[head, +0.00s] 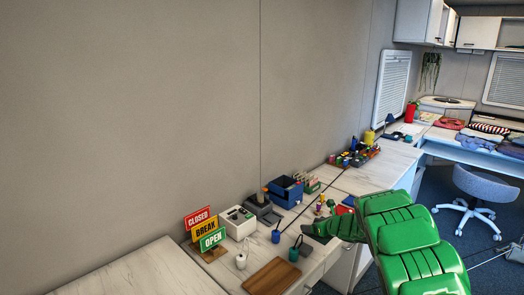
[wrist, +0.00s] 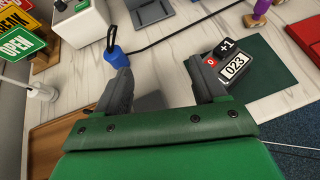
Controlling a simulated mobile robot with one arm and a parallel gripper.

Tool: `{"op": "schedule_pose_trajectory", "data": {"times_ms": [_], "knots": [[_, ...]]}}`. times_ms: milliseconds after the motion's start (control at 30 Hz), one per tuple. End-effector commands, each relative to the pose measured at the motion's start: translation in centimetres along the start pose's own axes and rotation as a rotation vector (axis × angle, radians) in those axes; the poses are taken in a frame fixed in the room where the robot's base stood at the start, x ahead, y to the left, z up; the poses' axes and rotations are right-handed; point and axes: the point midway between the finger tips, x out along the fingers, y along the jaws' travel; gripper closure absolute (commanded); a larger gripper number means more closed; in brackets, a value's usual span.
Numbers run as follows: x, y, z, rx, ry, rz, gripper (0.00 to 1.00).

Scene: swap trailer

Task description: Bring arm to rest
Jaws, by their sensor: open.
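My gripper (wrist: 163,80) is open in the wrist view, its two dark fingers spread wide with nothing held between them. Pale marbled counter (wrist: 160,60) and a flat grey patch show between and beyond the fingers. My green padded arm reaches in from the lower right of the head view, and my gripper (head: 316,232) is over the front part of the counter (head: 335,185). A blue cylinder with a black loop (wrist: 117,58) stands close to the left finger. A tally counter reading 023 (wrist: 235,66) lies close to the right finger, on a dark green mat (wrist: 268,82).
CLOSED, BREAK and OPEN signs (head: 207,232) stand at left on the counter. A white box (head: 237,222), a blue bin (head: 286,191) and a brown board (head: 271,278) are nearby. A thin dark cord crosses the counter. A chair (head: 484,187) stands on the right floor.

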Motion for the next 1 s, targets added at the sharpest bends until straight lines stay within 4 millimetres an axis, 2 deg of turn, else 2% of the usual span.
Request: {"op": "schedule_pose_trajectory", "data": {"times_ms": [200, 333, 500, 767, 1000], "knots": [[-5.6, -5.5, 1.8, 0.175, 0.060, -0.255, 0.30], [-9.6, -8.0, 2.6, 0.290, 0.079, -0.406, 0.30], [-15.2, -10.2, 3.5, 0.451, 0.081, -0.591, 0.30], [-24.1, -11.0, 3.5, 0.715, 0.058, -0.852, 0.30], [-32.3, -9.2, 2.4, 0.967, 0.023, -1.072, 0.30]]}}
